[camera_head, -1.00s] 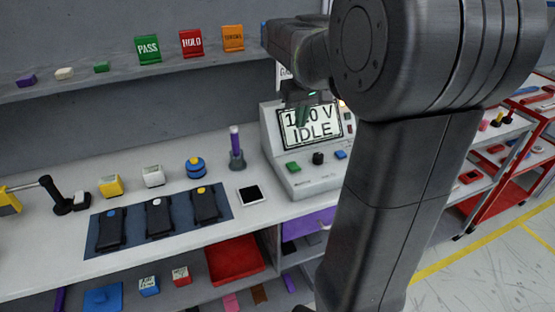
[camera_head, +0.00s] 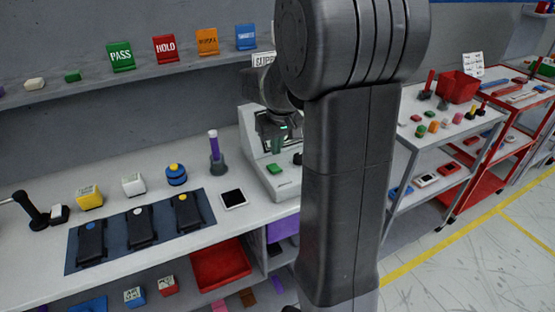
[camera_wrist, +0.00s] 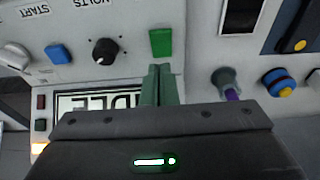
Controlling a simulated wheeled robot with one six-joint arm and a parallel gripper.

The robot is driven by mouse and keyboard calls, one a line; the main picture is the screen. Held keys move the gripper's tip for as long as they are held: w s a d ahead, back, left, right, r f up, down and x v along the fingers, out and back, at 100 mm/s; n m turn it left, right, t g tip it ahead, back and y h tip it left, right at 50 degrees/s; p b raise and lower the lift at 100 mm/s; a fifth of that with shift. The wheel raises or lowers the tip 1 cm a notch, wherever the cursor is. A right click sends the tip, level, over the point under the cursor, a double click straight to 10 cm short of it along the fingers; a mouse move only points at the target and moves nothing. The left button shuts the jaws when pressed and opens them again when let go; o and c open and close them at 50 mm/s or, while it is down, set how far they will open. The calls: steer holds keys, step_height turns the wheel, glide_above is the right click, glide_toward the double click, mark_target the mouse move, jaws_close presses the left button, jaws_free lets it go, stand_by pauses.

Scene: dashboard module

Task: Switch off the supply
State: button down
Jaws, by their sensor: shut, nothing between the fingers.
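The supply (camera_head: 249,135) is a light grey console on the bench, mostly hidden behind my arm in the head view. Its green button (camera_head: 274,169) shows on the sloped front, and also in the wrist view (camera_wrist: 161,42). The display (camera_wrist: 90,101) reads IDLE, partly covered. My gripper (camera_head: 277,147) is shut and empty in front of the display; its green fingertips (camera_wrist: 159,70) appear close to the green button. Contact cannot be told.
A white-framed black pad (camera_head: 233,199) and a purple-topped holder (camera_head: 216,165) stand left of the supply. A blue mat (camera_head: 165,228) bears three black devices. A shelf (camera_head: 90,84) with coloured signs runs above. A cart (camera_head: 405,145) stands to the right.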

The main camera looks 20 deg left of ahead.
mark_target(277, 169)
steer(key=shift+s+d+f, duration=0.1)
steer(key=shift+d+f, duration=0.05)
steer(key=shift+f, duration=0.95)
steer(key=shift+s+d+f, duration=0.1)
steer(key=shift+f, duration=1)
steer(key=shift+s+d+f+b, duration=0.1)
steer(key=shift+f+b, duration=0.3)
steer(key=shift+b, duration=0.3)
steer(key=shift+s+d+f+t+y+b, duration=0.15)
steer(key=shift+f+t+y+b, duration=0.3)
steer(key=shift+b, duration=0.75)
steer(key=shift+r, duration=0.4)
steer(key=shift+r+p, duration=0.1)
steer(key=shift+p, duration=0.25)
steer(key=shift+w+a+r, duration=0.15)
steer(key=shift+w+a, duration=0.4)
steer(key=shift+a, duration=0.05)
steer(key=shift+r+p, duration=0.1)
steer(key=shift+p, duration=0.25)
